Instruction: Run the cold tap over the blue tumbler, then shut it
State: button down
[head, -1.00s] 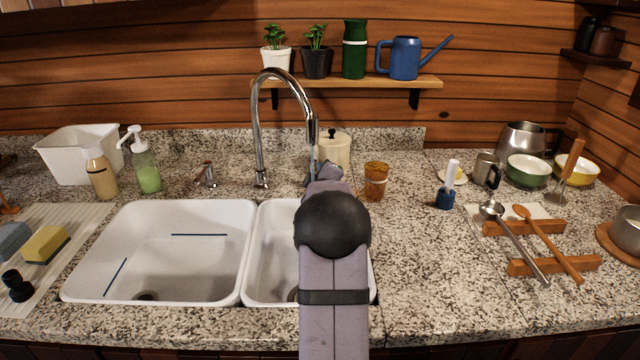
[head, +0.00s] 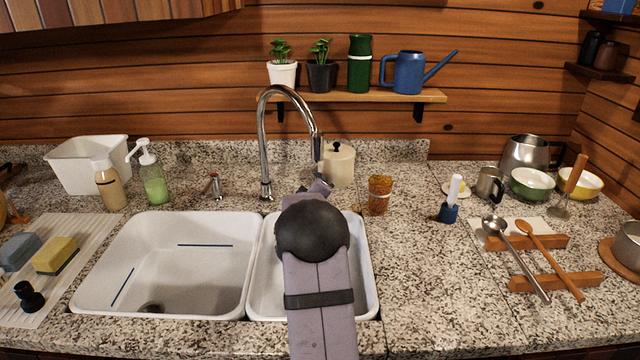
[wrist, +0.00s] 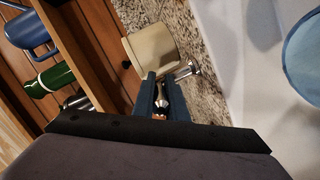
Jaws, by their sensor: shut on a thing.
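The chrome faucet (head: 265,150) arches over the sink's right basin. My gripper (head: 320,185) is behind it to the right, mostly hidden by my arm in the head view. In the wrist view, my gripper's dark blue fingers (wrist: 161,84) are shut on a small chrome tap handle (wrist: 184,72), partly hidden between them. A red-marked tap handle (head: 215,186) stands left of the faucet. A translucent blue round thing, likely the blue tumbler (wrist: 304,58), is cut off at the wrist view's right edge, over the white basin; my arm hides that spot in the head view. No water stream is visible.
A cream lidded jar (head: 338,167) stands close behind my gripper. An amber glass (head: 380,195) is to its right. A shelf (head: 350,96) with plants and a watering can (head: 408,72) hangs behind. The left basin (head: 170,265) is empty.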

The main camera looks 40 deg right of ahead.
jog(key=shift+r, duration=0.3)
jog(key=c, duration=1.8)
grip_release()
jog(key=shift+o, duration=0.2)
jog(key=shift+f, duration=0.15)
jog(key=shift+a+f, duration=0.1)
jog(key=b+v, duration=0.1)
jog(key=v, duration=0.6)
jog(key=shift+s, duration=0.1)
